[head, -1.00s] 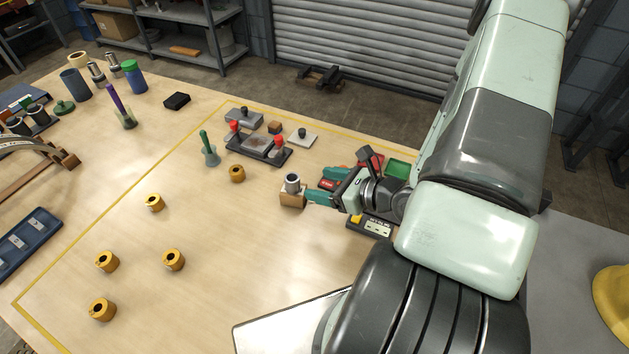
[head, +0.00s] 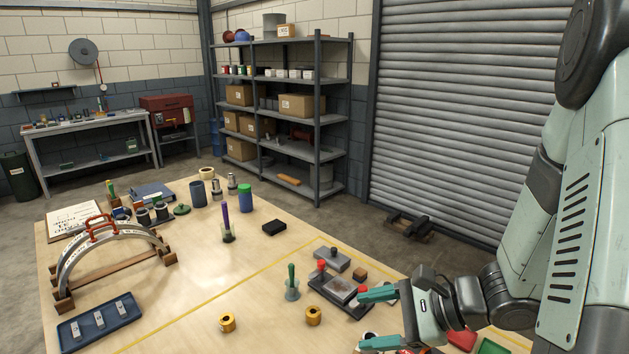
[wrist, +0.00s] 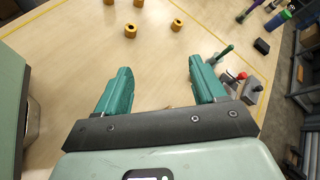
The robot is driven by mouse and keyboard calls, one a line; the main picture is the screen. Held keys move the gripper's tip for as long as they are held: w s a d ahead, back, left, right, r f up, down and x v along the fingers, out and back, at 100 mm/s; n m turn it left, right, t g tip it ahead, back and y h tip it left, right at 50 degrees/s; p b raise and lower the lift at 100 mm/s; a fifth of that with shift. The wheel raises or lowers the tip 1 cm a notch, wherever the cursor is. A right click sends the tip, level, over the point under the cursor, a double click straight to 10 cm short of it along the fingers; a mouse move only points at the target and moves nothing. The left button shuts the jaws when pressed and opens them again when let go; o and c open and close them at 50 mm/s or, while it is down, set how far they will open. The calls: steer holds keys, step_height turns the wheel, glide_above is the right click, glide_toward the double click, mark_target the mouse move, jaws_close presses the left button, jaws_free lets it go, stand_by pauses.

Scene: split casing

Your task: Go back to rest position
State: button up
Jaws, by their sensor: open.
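My gripper (head: 380,318) is open, its two teal fingers apart with nothing between them. In the head view it is at the lower right, over the front right of the wooden table. In the wrist view my gripper (wrist: 160,88) also shows spread fingers with bare table beyond them. A grey fixture plate with red knobs (head: 340,291) lies just left of and behind the fingers. A grey cylinder (head: 369,338) shows partly at the bottom edge, near the lower finger.
Brass collars (head: 227,322) stand on the open table. A green-handled tool (head: 292,283) stands upright left of the fixture. A curved metal arch (head: 105,250) and a blue tray (head: 100,322) are at the left. Shelving (head: 318,120) and a roller shutter (head: 450,130) are behind.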

steer(key=s+r+n+h, duration=0.5)
steer(key=r+n, duration=0.3)
steer(key=r, duration=0.2)
steer(key=s+r+n+t+h, duration=0.1)
steer(key=s+r+n+h, duration=0.5)
steer(key=s+r+n, duration=0.2)
step_height(320, 180, up, 2)
steer(key=shift+d+r, duration=0.25)
steer(key=shift+d, duration=0.05)
